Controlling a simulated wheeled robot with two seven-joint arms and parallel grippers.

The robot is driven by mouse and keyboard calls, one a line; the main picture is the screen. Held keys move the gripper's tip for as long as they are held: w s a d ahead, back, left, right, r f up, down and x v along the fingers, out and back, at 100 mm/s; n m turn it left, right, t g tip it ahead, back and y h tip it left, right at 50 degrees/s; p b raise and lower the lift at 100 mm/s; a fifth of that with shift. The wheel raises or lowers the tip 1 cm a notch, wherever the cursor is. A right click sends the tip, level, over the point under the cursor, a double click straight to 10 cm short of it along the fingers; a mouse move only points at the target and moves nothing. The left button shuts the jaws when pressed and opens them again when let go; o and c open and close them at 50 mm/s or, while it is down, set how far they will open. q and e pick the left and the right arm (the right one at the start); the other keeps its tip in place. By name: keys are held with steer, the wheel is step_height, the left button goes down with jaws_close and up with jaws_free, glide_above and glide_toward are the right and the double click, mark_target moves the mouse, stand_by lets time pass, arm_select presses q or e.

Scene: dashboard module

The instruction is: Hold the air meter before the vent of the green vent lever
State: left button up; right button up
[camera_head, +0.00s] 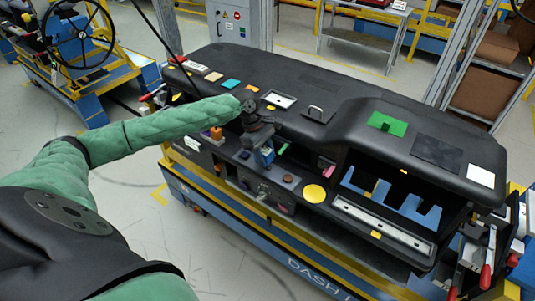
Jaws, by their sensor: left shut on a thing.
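My left gripper (261,146) reaches over the front edge of the black dashboard module (335,88) and points down at its front face. It is shut on a small blue and grey thing (266,157), likely the air meter; the gripper hides part of it. A small green piece (283,148), likely the green vent lever, is on the front face just right of the gripper. Its vent is too small to make out. I cannot tell whether the held thing touches the panel. My right gripper is out of view.
An orange knob (216,133) sits left of the gripper, a yellow disc (314,193) and pink piece (326,167) to its right. A green plate (388,123) lies on top. Red-handled clamps (488,258) stand at the right end.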

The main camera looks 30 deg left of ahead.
arm_select(q)
steer(key=s+r, duration=0.2)
steer(key=s, duration=0.5)
steer(key=shift+a+r, duration=0.25)
steer(key=shift+r, duration=0.1)
